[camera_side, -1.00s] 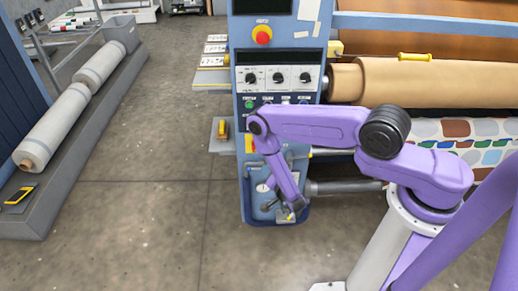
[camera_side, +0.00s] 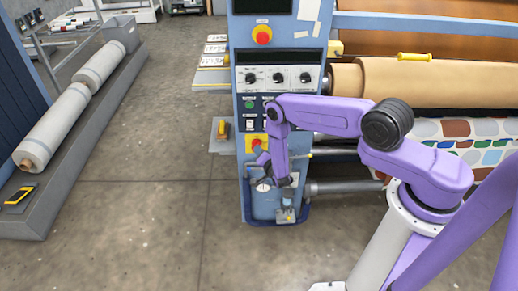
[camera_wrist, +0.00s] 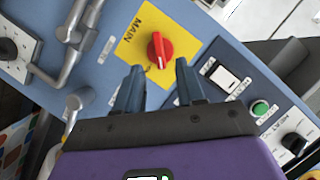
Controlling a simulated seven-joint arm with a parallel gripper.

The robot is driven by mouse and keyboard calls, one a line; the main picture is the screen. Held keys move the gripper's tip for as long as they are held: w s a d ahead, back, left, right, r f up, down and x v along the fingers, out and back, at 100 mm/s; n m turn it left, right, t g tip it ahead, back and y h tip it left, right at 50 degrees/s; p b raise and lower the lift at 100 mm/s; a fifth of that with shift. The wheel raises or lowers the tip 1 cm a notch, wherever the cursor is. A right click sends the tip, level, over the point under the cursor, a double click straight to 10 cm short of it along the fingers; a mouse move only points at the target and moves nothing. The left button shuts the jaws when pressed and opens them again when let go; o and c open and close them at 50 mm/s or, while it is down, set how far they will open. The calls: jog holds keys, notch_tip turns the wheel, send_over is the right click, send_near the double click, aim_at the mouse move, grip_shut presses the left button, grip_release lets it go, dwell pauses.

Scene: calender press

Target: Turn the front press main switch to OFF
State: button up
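The main switch is a red rotary knob (camera_wrist: 160,50) on a yellow plate (camera_wrist: 132,42) marked MAIN, on the blue front panel of the press. In the side view the yellow plate (camera_side: 248,143) sits low on the panel, partly hidden by my arm. My gripper (camera_wrist: 158,80) is open and empty in the wrist view. Its two dark fingers are spread, with the knob beyond and between their tips. I see no contact with the knob. A small pale mark shows on the knob; I cannot read the position labels.
A white rocker switch (camera_wrist: 225,78), a green button (camera_wrist: 259,108) and a black dial (camera_wrist: 293,143) are right of the knob. Metal pipework (camera_wrist: 75,45) is to its left. In the side view a red emergency button (camera_side: 262,35) is higher up. Open floor lies left of the press.

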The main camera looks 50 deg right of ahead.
jog(key=shift+x, duration=2.3)
grip_shut()
